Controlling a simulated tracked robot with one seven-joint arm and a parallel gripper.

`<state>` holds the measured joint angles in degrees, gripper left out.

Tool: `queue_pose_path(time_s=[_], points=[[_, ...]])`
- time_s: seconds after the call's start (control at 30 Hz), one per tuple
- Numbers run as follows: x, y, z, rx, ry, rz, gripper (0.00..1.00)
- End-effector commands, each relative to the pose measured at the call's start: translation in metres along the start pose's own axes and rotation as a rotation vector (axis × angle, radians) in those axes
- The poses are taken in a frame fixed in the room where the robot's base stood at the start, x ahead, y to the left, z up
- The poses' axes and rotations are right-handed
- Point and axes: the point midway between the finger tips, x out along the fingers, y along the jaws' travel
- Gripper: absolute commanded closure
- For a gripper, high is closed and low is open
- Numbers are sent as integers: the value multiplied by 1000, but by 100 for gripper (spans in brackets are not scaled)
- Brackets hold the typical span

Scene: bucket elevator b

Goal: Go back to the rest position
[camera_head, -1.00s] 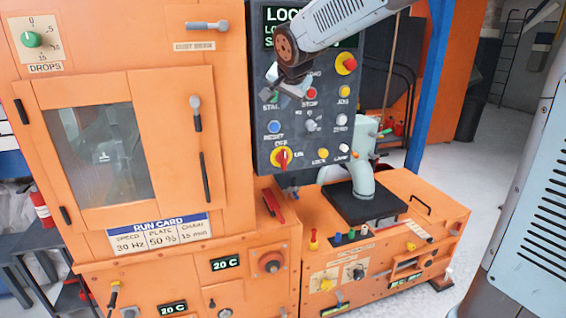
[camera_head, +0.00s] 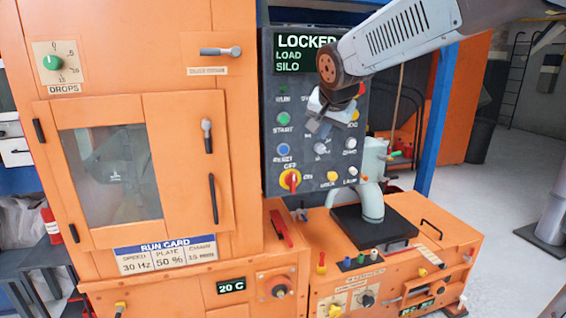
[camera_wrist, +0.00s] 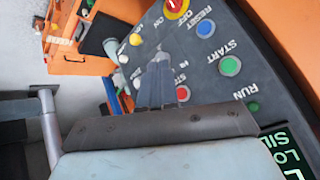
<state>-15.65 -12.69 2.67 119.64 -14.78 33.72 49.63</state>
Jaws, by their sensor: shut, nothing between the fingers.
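My gripper (camera_head: 321,125) is in front of the dark control panel (camera_head: 274,165), near its middle, with my arm reaching in from the upper right. In the wrist view the gripper (camera_wrist: 158,98) has its fingers together and holds nothing. The panel carries a green start button (camera_head: 283,118), a blue reset button (camera_head: 283,149) and a red-and-yellow rotary switch (camera_head: 290,181). Its display (camera_head: 303,54) reads LOCKED, LOAD SILO. My gripper and wrist hide some of the panel's right side. I cannot tell from the head view whether the fingertips touch the panel.
The orange cabinet (camera_head: 190,60) with a windowed door (camera_head: 112,175) stands left of the panel. A low orange unit (camera_head: 440,250) with a pale pipe (camera_head: 371,200) stands at lower right. A blue post (camera_head: 436,120) rises behind. Grey floor (camera_head: 500,200) is open at right.

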Motion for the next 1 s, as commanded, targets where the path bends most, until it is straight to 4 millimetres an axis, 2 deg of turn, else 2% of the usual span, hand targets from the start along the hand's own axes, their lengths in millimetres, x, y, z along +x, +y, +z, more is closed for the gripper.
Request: queue_pose_path(time_s=[0.03, 0.2, 0.37, 0.5, 0.6, 0.73, 0.83, 1.0], points=[[-13, 20, 6, -20, -3, 17, 100], [-46, 79, 35, -112, -41, 69, 100], [-73, 128, 71, -197, -88, 100, 100], [-93, 164, 108, -269, -132, 112, 100], [-103, 184, 133, -316, -161, 112, 100], [-111, 200, 157, -362, -189, 108, 100], [-114, 206, 168, -385, -202, 104, 100], [-114, 209, 172, -395, -209, 102, 100]])
